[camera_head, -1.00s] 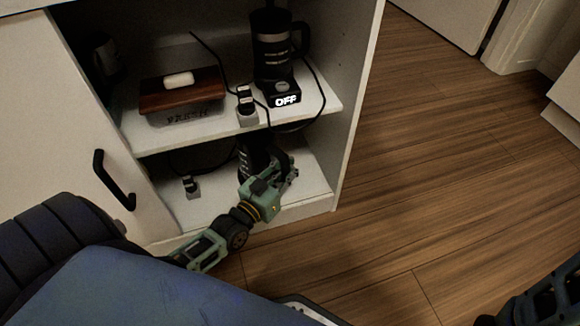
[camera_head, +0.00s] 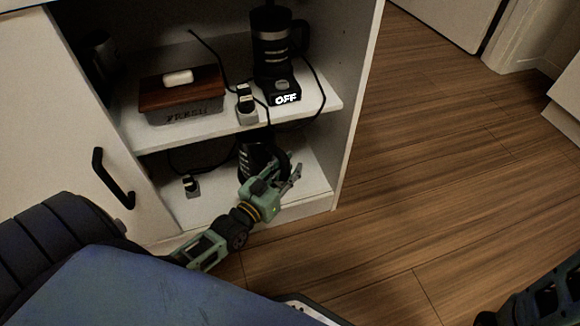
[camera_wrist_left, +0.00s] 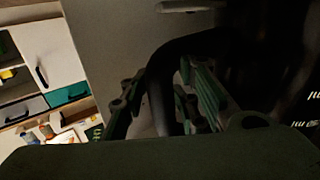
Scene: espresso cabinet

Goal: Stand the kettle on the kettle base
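A black kettle (camera_head: 255,158) with white markings stands on the lower cabinet shelf, partly hidden by my left gripper. My left gripper (camera_head: 288,174) is at the kettle's right side. In the left wrist view the open fingers (camera_wrist_left: 163,105) stand on either side of the dark curved handle (camera_wrist_left: 158,88), with gaps visible. The black kettle base (camera_head: 283,91), with a white OFF sign, is on the upper shelf. Another black jug with a handle (camera_head: 272,42) rises directly above it; whether it rests on the base is hard to tell.
A wood-lidded box (camera_head: 182,92) with a white item on it sits left on the upper shelf. Plugs (camera_head: 246,108) and black cables are near the base. The upper shelf (camera_head: 222,135) overhangs the kettle. The floor to the right is clear.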

